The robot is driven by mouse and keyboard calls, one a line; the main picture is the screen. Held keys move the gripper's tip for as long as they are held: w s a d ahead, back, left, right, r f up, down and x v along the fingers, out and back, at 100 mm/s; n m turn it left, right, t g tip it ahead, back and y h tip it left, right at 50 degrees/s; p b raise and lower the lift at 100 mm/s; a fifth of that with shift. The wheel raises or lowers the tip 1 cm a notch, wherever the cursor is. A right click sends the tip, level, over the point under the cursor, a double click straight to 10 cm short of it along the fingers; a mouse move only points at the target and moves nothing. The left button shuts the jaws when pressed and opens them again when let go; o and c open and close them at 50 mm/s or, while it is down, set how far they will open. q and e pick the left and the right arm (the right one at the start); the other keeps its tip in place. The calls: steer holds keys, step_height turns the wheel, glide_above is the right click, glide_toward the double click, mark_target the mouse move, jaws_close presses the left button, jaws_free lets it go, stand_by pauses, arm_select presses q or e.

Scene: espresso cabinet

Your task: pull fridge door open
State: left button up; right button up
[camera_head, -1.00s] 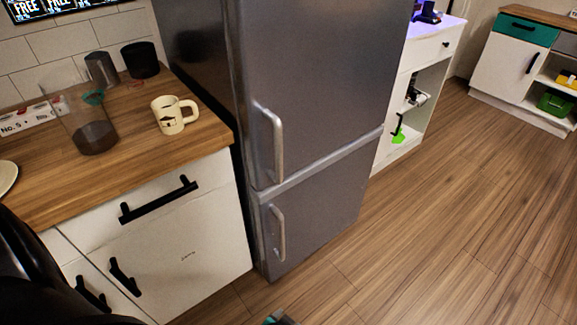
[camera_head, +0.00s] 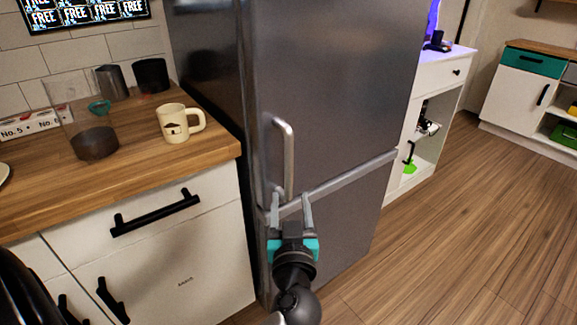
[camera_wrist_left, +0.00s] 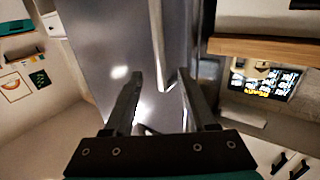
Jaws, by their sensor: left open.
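The grey fridge has an upper door (camera_head: 340,90) and a lower door (camera_head: 345,225), both closed. A silver vertical handle (camera_head: 288,155) is on the upper door's left side; it also shows in the left wrist view (camera_wrist_left: 157,45). My left gripper (camera_head: 291,203) is open and empty, pointing up at the handle's lower end. In the left wrist view, the handle's end appears between the fingertips of the gripper (camera_wrist_left: 160,82); I cannot tell whether they touch it. My gripper and arm hide the lower door's handle. My right gripper is not in view.
A wooden counter (camera_head: 120,178) left of the fridge holds a cream mug (camera_head: 174,123), a clear container (camera_head: 95,140) and dark cups. White drawers with black handles (camera_head: 155,212) are below it. A white shelf unit (camera_head: 440,120) stands right of the fridge. The wooden floor (camera_head: 465,235) is clear.

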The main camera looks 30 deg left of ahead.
mark_target(289, 168)
arm_select(q)
steer(key=x, duration=1.3)
jaws_close()
steer(key=shift+f, duration=0.1)
stand_by(1.0)
